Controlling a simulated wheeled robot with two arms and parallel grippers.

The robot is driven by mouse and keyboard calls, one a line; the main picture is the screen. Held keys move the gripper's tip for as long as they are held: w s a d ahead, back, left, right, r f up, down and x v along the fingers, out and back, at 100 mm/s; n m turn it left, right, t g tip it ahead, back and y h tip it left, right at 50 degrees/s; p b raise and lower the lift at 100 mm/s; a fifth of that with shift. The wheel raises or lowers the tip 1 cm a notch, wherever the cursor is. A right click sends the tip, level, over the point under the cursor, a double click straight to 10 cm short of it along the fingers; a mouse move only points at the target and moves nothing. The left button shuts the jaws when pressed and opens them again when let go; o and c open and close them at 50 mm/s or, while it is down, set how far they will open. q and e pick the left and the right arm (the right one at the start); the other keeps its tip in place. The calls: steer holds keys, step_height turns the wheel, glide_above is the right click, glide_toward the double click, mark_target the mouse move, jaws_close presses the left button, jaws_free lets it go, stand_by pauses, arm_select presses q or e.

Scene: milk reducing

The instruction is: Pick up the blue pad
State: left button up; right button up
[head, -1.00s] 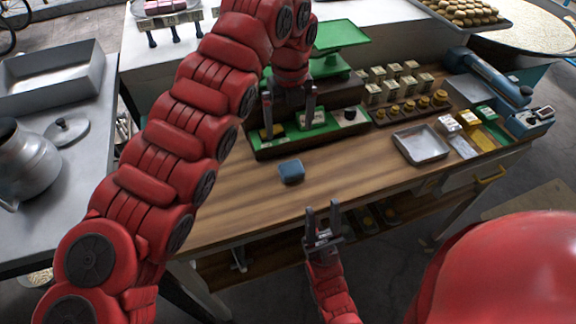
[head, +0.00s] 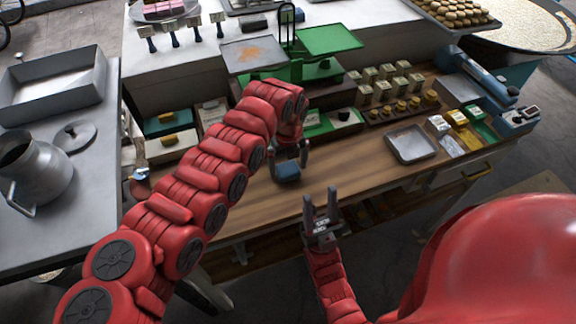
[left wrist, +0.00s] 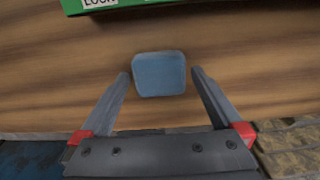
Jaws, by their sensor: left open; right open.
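The blue pad (head: 287,171) lies on the wooden tabletop near its front edge. In the left wrist view the pad (left wrist: 159,74) is a rounded blue block between and just beyond the two fingertips, with a gap on each side. My left gripper (head: 288,166) is open, just above and around the pad; its fingers (left wrist: 160,75) do not visibly touch it. The gripper partly hides the pad in the head view. My right gripper (head: 321,205) is open and empty, pointing up in front of the table's front edge.
A green balance scale (head: 318,62) stands behind the left gripper. A metal tray (head: 410,144) lies to the right, with small weights (head: 392,108) behind it. The wooden tabletop (head: 345,165) between the pad and tray is bare. A metal jug (head: 35,172) stands on the left table.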

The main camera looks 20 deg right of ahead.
arm_select(q)
steer(key=shift+s+f, duration=0.1)
steer(key=shift+f, duration=0.5)
steer(key=c, duration=1.2)
steer(key=shift+r+b, duration=0.55)
steer(key=shift+r, duration=0.05)
steer(key=shift+w+r+b, duration=0.2)
steer(key=shift+r+b, duration=0.65)
steer(key=shift+r, duration=0.25)
steer(key=s+d+b, duration=0.1)
steer(key=s+d, duration=0.2)
steer(key=d, duration=0.1)
steer(key=s+d+r+b, duration=0.1)
steer(key=s+d+b, duration=0.1)
steer(key=s+d, duration=0.1)
steer(key=s+d+b, duration=0.2)
steer(key=s+d, duration=0.1)
steer(key=d, duration=0.2)
steer(key=shift+s+d+r, duration=0.35)
steer(key=shift+s+d, duration=0.05)
